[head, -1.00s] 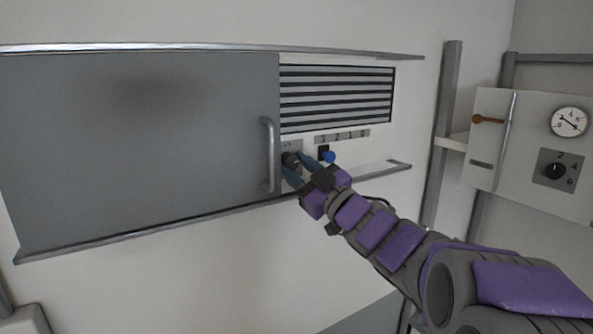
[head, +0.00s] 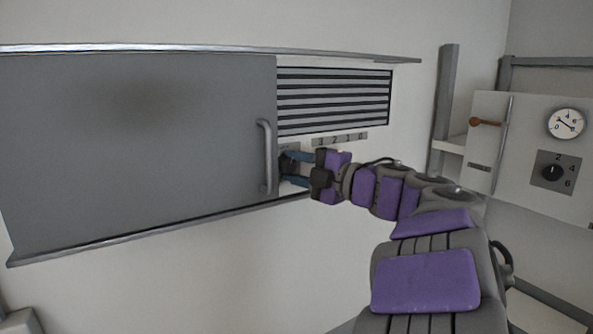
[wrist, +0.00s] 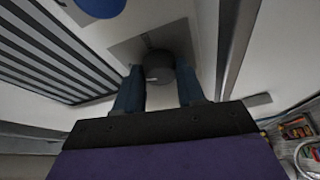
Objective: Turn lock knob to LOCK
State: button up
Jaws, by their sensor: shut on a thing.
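The lock knob (wrist: 159,66) is dark and round on a grey plate (wrist: 128,46) in the wrist view. In the head view the knob is mostly hidden by my gripper, just right of the door handle. My gripper (head: 288,168) has blue fingers, one on each side of the knob, and is shut on it. The fingers also show in the wrist view (wrist: 160,84). The marks on the plate are too small to read, so I cannot tell which way the knob points.
A grey sliding door (head: 140,140) with a vertical handle (head: 267,157) stands close left of my gripper. A slatted vent (head: 333,98) is above. A blue round knob (wrist: 100,5) is near in the wrist view. A panel with a gauge (head: 566,123) stands at right.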

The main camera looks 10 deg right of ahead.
jog(key=shift+f+n+g+h, duration=0.1)
jog(key=shift+n+g+h, duration=0.2)
jog(key=shift+n, duration=0.6)
jog(key=shift+f+n+g+h, duration=0.15)
jog(key=shift+n+h, duration=0.25)
jog(key=shift+n, duration=0.5)
jog(key=o, duration=0.7)
jog(key=shift+o, duration=0.3)
jog(key=shift+r, duration=0.15)
jog(key=shift+a, duration=0.1)
jog(key=shift+r, duration=0.1)
jog(key=b+v, duration=0.2)
jog(key=v, duration=1.5)
jog(key=shift+d, duration=0.3)
jog(key=shift+w, duration=0.1)
